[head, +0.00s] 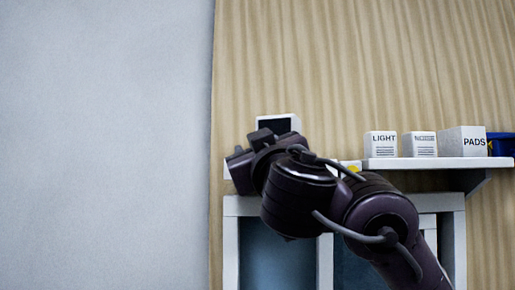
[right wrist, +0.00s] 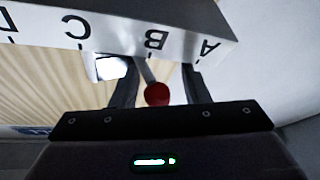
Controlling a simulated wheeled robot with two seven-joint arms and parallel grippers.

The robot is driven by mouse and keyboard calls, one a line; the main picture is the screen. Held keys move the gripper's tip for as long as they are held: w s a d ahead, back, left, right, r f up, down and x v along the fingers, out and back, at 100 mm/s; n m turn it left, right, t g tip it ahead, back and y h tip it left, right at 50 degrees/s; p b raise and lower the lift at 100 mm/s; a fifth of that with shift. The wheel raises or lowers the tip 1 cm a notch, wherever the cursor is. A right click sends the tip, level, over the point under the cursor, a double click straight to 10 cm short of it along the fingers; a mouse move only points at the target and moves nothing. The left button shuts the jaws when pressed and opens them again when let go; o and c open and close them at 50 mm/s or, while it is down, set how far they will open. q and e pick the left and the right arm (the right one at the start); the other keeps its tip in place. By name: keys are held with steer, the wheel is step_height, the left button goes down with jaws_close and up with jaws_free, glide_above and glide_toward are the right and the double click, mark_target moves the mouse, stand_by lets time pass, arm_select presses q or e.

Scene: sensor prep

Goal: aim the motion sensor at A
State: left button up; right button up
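In the right wrist view a white panel (right wrist: 120,25) carries the letters A, B, C and another cut off at the left, all upside down. A grey lever (right wrist: 146,68) with a round red knob (right wrist: 157,94) extends from below the letter B. I take this for the motion sensor's aiming part. My right gripper (right wrist: 158,88) is open, its dark fingers on either side of the knob with gaps visible. In the head view my right arm hides the knob and most of the gripper. My left gripper is not in view.
A white shelf (head: 428,163) holds a LIGHT box (head: 381,147), a second small labelled box (head: 420,148), a PADS box (head: 462,144) and a blue item (head: 501,148). A white box with a dark front (head: 296,122) stands behind my arm. A white frame (head: 232,245) is below.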

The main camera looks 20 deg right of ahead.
steer(key=b+v, duration=0.2)
steer(key=v, duration=0.6)
stand_by(0.4)
